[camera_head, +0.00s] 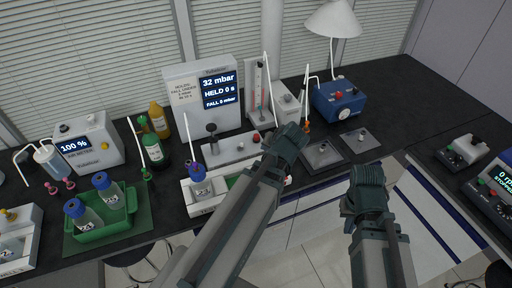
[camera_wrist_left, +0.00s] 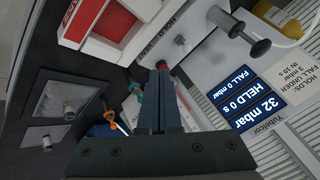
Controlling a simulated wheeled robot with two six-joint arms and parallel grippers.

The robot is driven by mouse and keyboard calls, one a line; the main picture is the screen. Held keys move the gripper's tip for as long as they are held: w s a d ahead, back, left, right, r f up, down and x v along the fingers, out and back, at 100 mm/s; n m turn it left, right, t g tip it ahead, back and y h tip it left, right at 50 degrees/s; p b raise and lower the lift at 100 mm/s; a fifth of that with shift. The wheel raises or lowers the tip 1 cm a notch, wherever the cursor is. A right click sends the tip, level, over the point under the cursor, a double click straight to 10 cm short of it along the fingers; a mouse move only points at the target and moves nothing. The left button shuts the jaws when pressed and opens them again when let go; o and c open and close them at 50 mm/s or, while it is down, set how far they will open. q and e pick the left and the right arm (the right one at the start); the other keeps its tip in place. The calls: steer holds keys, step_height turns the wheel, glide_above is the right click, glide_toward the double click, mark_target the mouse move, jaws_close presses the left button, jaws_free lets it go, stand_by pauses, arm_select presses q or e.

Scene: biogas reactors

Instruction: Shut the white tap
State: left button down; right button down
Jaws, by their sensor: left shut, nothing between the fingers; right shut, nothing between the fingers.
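My left gripper (camera_head: 290,136) is shut and empty. It hangs over the bench at the right end of a white base plate (camera_head: 228,150), which carries a black-topped plunger (camera_head: 212,128) and a red knob (camera_head: 256,137). In the left wrist view the shut fingers (camera_wrist_left: 160,78) point at a red knob (camera_wrist_left: 162,65), with a plate lettered HOLD and VENT (camera_wrist_left: 165,30) beyond. Orange (camera_wrist_left: 112,118) and teal (camera_wrist_left: 135,88) taps show left of the fingers. I cannot pick out a white tap for certain. My right gripper (camera_head: 367,175) is shut and empty, near the bench's front edge.
The pressure display (camera_head: 219,90) reads 32 mbar, HELD 0 s. A blue pump box (camera_head: 340,98) and grey plates (camera_head: 358,140) are to the right. Upright thin tubes stand near my left gripper.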

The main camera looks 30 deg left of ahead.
mark_target(241, 146)
arm_select(q)
steer(key=b+x, duration=0.2)
steer(key=x, duration=0.1)
steer(key=a+b+x, duration=0.1)
steer(key=b+x, duration=0.1)
steer(key=x, duration=0.2)
steer(key=a+r+b+x, duration=0.1)
steer(key=b+x, duration=0.1)
steer(key=x, duration=0.1)
steer(key=shift+s+a+f+b, duration=0.15)
steer(key=shift+a+f+b, duration=0.05)
steer(key=shift+a+b, duration=0.1)
steer(key=shift+a, duration=0.6)
steer(key=shift+r, duration=0.1)
